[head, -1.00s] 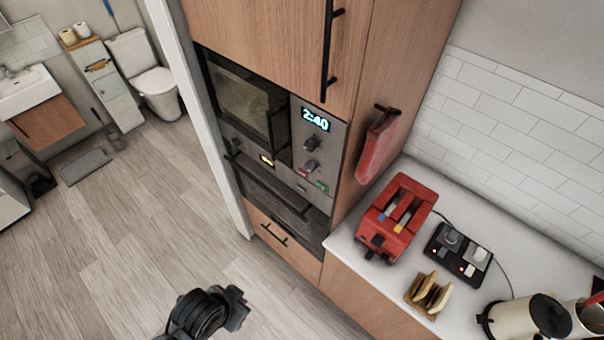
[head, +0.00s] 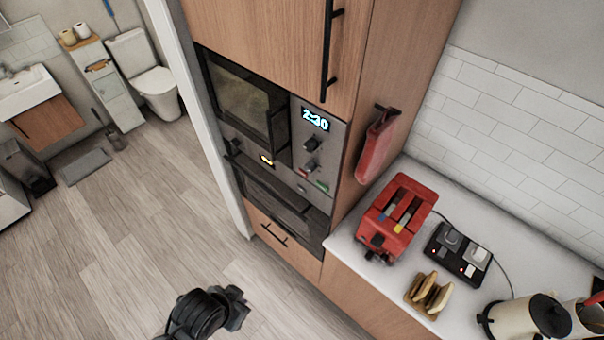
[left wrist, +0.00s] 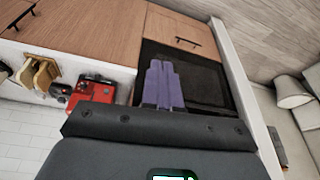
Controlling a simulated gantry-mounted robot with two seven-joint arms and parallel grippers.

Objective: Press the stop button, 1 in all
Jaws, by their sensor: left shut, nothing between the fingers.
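The microwave (head: 240,103) is built into the tall wooden cabinet, its door shut and its display (head: 315,119) lit. Its right-hand panel has dark knobs, a small red button (head: 303,171) and a small green button (head: 322,187). Their labels are too small to read. My left gripper (head: 238,308) is at the bottom of the head view, in front of and apart from the cabinet. In the left wrist view, its purple-grey fingers (left wrist: 162,84) are shut and empty, against the dark oven front. The button panel is hidden there. My right gripper is not in view.
An oven (head: 282,200) sits below the microwave. The counter at right holds a red toaster (head: 398,222), a black switch box (head: 458,255), a bread rack (head: 428,294) and a cream kettle (head: 510,318). A red cloth (head: 377,148) hangs on the cabinet side. The floor (head: 130,240) at left is open.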

